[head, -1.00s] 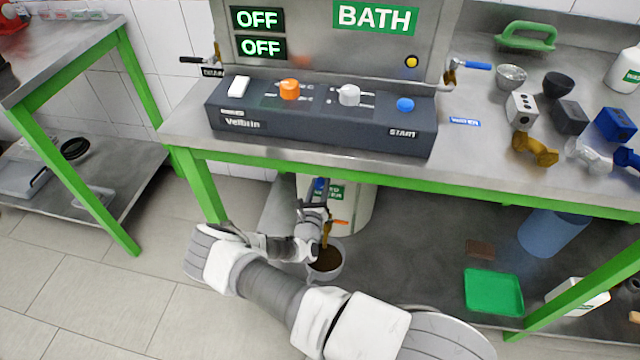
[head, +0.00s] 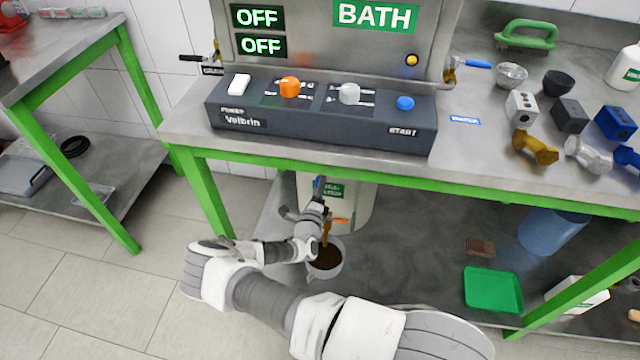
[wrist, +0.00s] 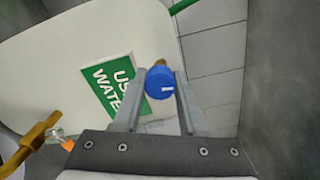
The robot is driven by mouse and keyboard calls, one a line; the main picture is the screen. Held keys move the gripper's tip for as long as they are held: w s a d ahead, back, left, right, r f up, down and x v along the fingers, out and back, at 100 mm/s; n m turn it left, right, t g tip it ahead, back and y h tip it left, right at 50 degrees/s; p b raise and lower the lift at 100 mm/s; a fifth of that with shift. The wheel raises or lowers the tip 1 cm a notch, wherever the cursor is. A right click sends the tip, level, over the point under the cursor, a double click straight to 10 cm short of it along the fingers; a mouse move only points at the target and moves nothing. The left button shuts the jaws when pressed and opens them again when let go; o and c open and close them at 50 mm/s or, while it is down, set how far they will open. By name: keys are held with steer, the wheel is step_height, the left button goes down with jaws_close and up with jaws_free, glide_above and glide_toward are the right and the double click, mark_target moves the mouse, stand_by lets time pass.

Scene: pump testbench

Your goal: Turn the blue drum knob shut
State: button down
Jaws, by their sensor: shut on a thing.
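The white drum (head: 357,205), with a green label, stands under the bench. Its blue drum knob (wrist: 159,83) is a round cap with a short white mark, lying nearly level in the wrist view. My gripper (wrist: 158,90) has one finger on each side of the knob and is shut on it. In the head view my gripper (head: 312,205) is at the drum's front and hides most of the knob. A brass spout (wrist: 38,135) is at the left of the wrist view. Below it in the head view stands a cup (head: 340,268) holding brown liquid; whether any flows is unclear.
The bench's green front rail (head: 390,178) runs just above my gripper. An orange handle (head: 341,220) sits beside the spout. A green tray (head: 493,290) and a blue container (head: 550,235) are on the lower shelf to the right. Open tiled floor lies to the left.

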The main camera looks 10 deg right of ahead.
steer(key=shift+n, duration=0.6)
steer(key=shift+d+n, duration=0.1)
steer(key=shift+n, duration=0.2)
steer(key=shift+c, duration=2.3)
jaws_free()
steer(key=p+v, duration=0.3)
steer(key=v, duration=1.4)
steer(key=shift+s+p, duration=0.25)
steer(key=shift+p, duration=0.05)
steer(key=shift+f, duration=0.1)
